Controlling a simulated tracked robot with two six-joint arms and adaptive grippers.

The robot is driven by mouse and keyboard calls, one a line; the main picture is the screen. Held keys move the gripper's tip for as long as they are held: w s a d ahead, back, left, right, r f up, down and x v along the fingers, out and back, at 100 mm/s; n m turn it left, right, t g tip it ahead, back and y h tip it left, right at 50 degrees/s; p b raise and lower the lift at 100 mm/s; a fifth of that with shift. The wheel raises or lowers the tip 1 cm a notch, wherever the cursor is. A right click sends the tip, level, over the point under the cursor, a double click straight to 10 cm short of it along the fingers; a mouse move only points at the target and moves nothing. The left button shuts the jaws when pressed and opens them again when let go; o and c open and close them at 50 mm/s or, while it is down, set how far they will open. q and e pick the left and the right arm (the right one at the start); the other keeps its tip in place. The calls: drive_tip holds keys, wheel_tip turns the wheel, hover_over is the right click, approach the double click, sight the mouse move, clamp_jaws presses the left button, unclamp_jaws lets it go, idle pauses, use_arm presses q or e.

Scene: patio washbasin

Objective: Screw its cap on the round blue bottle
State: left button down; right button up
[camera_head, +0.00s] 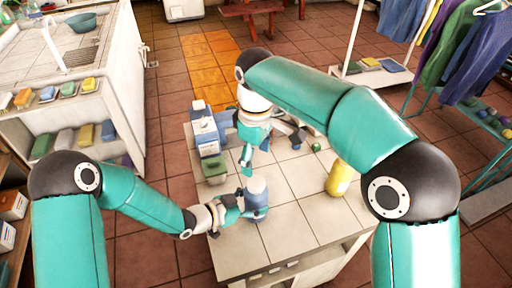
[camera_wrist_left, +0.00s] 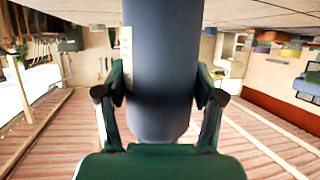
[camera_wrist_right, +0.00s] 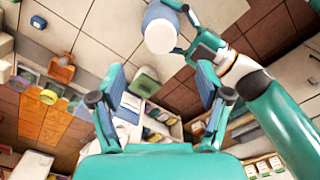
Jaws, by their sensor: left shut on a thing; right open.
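The round blue bottle (camera_head: 257,192) stands upright on the pale tiled table, near its front left part. My left gripper (camera_head: 240,207) is shut around its side from the left. In the left wrist view the bottle (camera_wrist_left: 162,50) fills the space between the fingers. In the right wrist view the bottle's pale round top (camera_wrist_right: 160,35) faces the camera; I cannot tell whether that is a cap. My right gripper (camera_head: 246,162) is open and empty, above the table behind the bottle. I cannot make out a separate cap for certain.
A yellow bottle (camera_head: 340,178) stands on the right of the table, with a small green ball-like thing (camera_head: 316,147) behind it. The table's front right is clear.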

drive_tip(key=shift+r, duration=1.4)
use_arm(q)
drive_tip(key=shift+c, duration=0.3)
unclamp_jaws()
drive_tip(key=v, duration=1.2)
drive_tip(key=shift+f, duration=0.2)
use_arm(e)
drive_tip(key=shift+f, duration=0.1)
